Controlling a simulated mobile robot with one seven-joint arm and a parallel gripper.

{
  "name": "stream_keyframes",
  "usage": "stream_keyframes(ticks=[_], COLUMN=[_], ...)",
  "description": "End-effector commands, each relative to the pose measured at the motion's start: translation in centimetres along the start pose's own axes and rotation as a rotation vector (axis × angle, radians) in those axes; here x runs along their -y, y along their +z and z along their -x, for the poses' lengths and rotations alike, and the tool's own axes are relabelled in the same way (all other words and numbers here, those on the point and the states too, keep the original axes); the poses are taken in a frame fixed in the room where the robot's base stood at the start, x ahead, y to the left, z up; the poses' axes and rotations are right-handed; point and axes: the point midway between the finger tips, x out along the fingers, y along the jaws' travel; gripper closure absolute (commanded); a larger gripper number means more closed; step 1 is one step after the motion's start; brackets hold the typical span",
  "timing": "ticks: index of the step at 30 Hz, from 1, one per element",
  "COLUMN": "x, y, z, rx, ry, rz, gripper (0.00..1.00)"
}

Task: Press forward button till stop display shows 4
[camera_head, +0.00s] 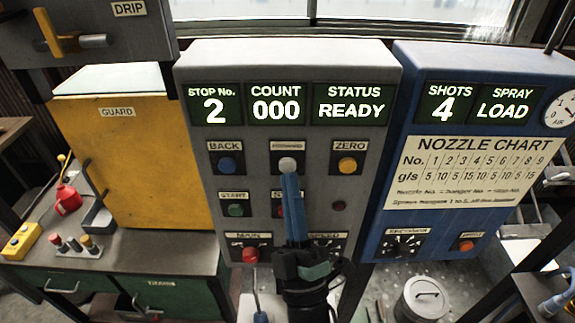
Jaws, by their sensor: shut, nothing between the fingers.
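The grey control panel (186,150) stands in the middle of the head view. Its stop display (213,107) reads 2, the count display (276,107) reads 000 and the status display reads READY. The forward button (288,164) is pale and sits in the top row between the blue back button (227,164) and the yellow zero button (347,164). My gripper (290,178) is shut and empty, its blue fingers pointing up with the tips just below the forward button. I cannot tell whether they touch it. The fingers partly hide a red button in the row below.
A green start button (236,210) and a red main switch (250,254) are on the panel near my fingers. A blue spray panel (393,215) stands at right, showing shots 4. A yellow guard box (135,175) stands at left on a bench.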

Motion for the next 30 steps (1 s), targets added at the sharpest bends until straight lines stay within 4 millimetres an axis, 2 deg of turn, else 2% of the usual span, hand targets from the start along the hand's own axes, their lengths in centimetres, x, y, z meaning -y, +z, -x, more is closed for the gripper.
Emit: stream_keyframes(ticks=[30], x=[0.44], y=[0.43], z=[-0.61], rx=[0.000], ry=[0.000], rz=[0.000], gripper=[1.00])
